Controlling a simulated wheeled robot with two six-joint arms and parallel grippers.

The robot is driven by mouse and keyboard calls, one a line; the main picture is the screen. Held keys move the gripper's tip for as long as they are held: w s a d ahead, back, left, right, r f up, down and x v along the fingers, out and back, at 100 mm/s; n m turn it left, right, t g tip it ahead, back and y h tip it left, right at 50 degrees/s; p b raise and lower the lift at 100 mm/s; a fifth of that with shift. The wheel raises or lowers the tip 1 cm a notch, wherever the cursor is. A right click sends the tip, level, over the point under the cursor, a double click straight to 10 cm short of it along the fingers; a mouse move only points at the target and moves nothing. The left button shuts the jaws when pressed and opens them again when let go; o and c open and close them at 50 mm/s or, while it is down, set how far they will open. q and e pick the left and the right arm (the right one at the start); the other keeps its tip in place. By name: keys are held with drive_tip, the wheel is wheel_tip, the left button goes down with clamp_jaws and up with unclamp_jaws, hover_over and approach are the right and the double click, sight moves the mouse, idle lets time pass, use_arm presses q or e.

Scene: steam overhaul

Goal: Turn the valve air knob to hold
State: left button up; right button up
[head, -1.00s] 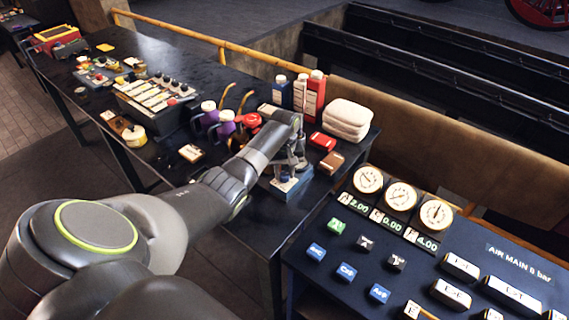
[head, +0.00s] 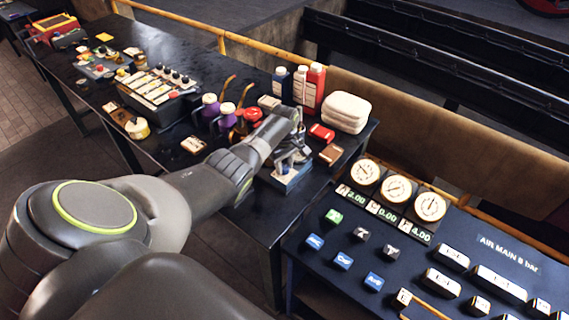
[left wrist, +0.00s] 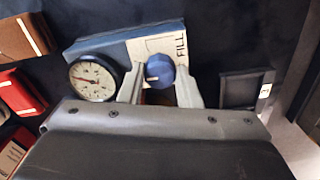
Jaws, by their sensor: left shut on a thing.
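The valve air knob is a blue faceted knob (left wrist: 159,72) on a blue and white box (left wrist: 135,42) in the left wrist view. A white plate by the knob reads FILL, and a round dial gauge (left wrist: 93,80) sits on the box to its left. My left gripper (left wrist: 160,88) has a finger on each side of the knob and is shut on it. In the head view the blue box (head: 290,178) stands on the dark bench under my left gripper (head: 290,160), which hides the knob. My right gripper is not in view.
The dark bench (head: 75,100) holds purple and red oil cans, blue and red bottles (head: 307,88), a white cloth bundle (head: 346,111), a red box (head: 321,132) and a brown block (head: 330,154). A control panel with gauges (head: 397,188) stands at the right.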

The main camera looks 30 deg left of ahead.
sight(284, 167)
use_arm(q)
drive_tip(key=shift+w+a+r, duration=0.1)
drive_tip(key=o, duration=1)
drive_tip(key=shift+c, duration=0.2)
drive_tip(key=shift+r, duration=0.5)
wheel_tip(284, 167, up, 16)
drive_tip(key=b, duration=0.2)
drive_tip(key=shift+r, duration=0.15)
